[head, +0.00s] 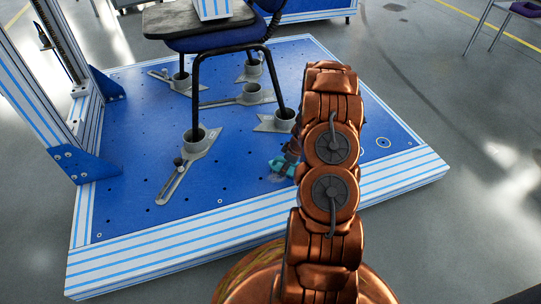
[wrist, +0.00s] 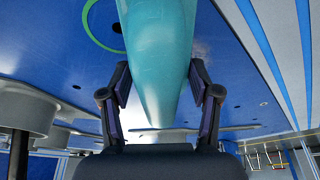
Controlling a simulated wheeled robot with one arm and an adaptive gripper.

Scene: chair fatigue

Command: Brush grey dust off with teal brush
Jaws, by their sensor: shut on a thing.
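The teal brush (wrist: 158,60) is between the two dark fingers of my gripper (wrist: 160,98), which is shut on it. In the head view the teal brush (head: 281,165) is low over the blue platform, just left of my arm, with my gripper (head: 291,150) partly hidden behind the arm. A faint pale grey patch (head: 276,179), which looks like dust, lies on the platform beside the brush. I cannot tell whether the bristles touch the surface.
The blue platform (head: 125,160) has striped edges and small holes. A chair (head: 235,44) stands on it, its legs in grey cup-shaped holders (head: 196,140). A striped frame post (head: 40,95) rises at left. A green ring (wrist: 88,33) shows on the blue surface in the wrist view.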

